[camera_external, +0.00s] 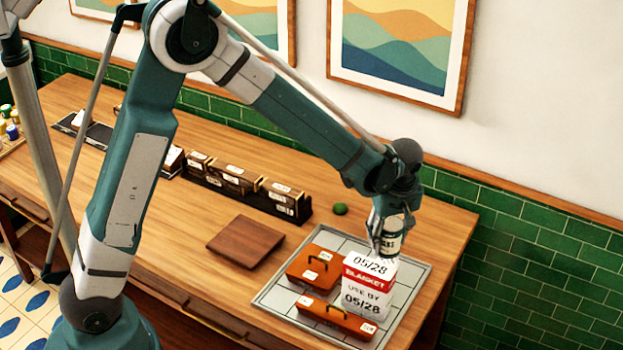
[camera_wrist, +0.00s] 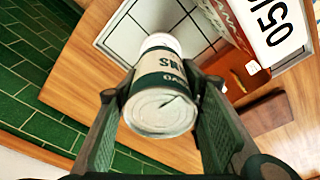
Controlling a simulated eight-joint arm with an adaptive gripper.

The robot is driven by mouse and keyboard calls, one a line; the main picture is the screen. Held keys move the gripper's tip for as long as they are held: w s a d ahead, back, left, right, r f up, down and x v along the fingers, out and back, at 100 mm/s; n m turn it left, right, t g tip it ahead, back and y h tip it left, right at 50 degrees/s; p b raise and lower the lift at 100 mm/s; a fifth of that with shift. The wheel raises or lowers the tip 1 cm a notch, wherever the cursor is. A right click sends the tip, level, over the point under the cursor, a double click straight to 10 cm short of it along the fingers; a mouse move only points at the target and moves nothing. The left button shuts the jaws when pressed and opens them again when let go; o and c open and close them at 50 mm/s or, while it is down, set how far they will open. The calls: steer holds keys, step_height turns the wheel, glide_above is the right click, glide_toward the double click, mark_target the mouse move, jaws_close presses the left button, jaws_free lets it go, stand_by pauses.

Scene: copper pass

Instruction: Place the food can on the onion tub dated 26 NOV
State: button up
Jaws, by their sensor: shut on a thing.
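The food can (camera_external: 390,238), white with a dark green label, is held in my gripper (camera_external: 387,212) at the back right of the table. In the wrist view the can (camera_wrist: 163,98) sits between the two fingers, its metal end facing the camera. In the external view it appears just over or behind the top of a white and red box (camera_external: 369,285) marked BLANKET, USE BY 05/28; I cannot tell whether they touch. The box also shows in the wrist view (camera_wrist: 272,30). I can make out no onion tub dated 26 NOV.
A brown board (camera_external: 246,241) lies left. A small green thing (camera_external: 340,209) and a dark rack (camera_external: 292,211) stand behind.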

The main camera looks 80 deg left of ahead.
mark_target(392, 225)
steer(key=shift+f, duration=0.1)
steer(key=shift+f, duration=1.95)
steer(key=shift+f, duration=0.2)
steer(key=o, duration=1.1)
steer(key=shift+o, duration=0.2)
steer(key=shift+r, duration=0.15)
steer(key=shift+d+r, duration=0.3)
steer(key=shift+r, duration=1.7)
steer(key=shift+d+r, duration=0.3)
steer(key=shift+r, duration=1.7)
steer(key=shift+d+r, duration=0.3)
steer(key=shift+r, duration=1.7)
steer(key=shift+r, duration=0.1)
